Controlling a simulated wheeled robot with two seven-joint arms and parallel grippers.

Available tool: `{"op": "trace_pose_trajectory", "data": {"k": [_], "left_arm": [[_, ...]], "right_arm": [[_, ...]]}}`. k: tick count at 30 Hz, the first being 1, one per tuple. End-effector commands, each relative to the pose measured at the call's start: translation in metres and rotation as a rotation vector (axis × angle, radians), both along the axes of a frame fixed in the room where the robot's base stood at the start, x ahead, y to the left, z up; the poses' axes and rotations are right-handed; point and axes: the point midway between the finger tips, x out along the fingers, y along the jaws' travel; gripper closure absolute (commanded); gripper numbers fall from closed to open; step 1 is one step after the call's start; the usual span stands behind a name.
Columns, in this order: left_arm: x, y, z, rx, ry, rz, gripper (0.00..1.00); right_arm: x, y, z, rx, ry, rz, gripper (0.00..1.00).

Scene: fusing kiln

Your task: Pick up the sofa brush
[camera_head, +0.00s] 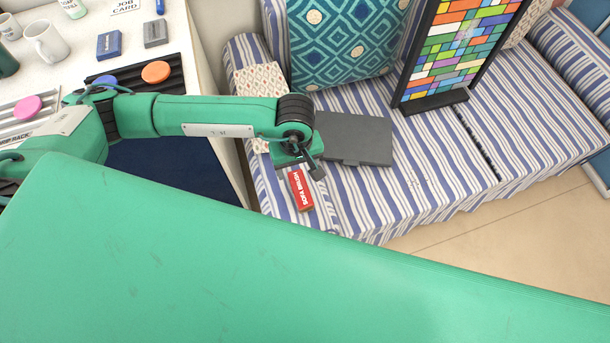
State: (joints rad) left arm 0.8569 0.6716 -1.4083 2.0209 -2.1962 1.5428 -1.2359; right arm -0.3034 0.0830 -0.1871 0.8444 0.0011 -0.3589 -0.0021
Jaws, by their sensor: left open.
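The sofa brush (301,190) is a small red block with white lettering. My left gripper (314,167) is open and empty, just above and beyond the far end of the brush in the picture. The gripper overlaps that end in view, and I cannot tell whether they touch. My right gripper is not in view.
A flat dark grey case (354,139) lies just right of the gripper. A teal cushion (346,40) and a framed panel of coloured tiles (462,45) stand behind. A dark strip (476,143) crosses the seat. A cluttered white counter (85,45) is at left.

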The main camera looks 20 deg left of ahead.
Motion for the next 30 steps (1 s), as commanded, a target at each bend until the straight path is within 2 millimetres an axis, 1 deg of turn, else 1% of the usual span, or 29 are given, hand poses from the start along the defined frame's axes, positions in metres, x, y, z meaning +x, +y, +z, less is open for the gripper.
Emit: {"op": "trace_pose_trajectory", "data": {"k": [2,7,9,10,13,18,22,24,27,30], "left_arm": [[-0.002,0.000,-0.012,0.002,0.005,0.001,0.34],[-0.002,0.000,-0.047,0.002,0.005,0.001,0.34],[-0.001,-0.001,-0.059,0.000,0.005,0.002,0.34],[-0.001,-0.001,-0.064,0.001,0.004,0.002,0.34],[-0.001,-0.001,-0.075,0.000,0.004,0.001,0.34],[0.000,-0.002,-0.084,-0.001,0.003,0.001,0.34],[0.002,-0.004,-0.098,0.000,0.005,0.001,0.34],[0.004,-0.006,-0.107,-0.001,0.004,0.001,0.34],[0.004,-0.006,-0.121,-0.001,0.004,0.002,0.34],[0.004,-0.006,-0.130,-0.001,0.004,0.001,0.34]], "right_arm": [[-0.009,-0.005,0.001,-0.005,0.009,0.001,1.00],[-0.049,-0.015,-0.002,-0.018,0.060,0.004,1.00],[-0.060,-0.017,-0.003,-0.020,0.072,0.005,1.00],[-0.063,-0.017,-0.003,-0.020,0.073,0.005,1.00],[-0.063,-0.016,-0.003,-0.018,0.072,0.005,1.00],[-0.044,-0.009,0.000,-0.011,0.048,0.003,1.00],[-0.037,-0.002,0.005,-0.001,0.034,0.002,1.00],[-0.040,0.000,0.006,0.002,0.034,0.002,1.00],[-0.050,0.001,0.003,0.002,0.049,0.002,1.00],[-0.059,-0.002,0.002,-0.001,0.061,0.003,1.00]]}}
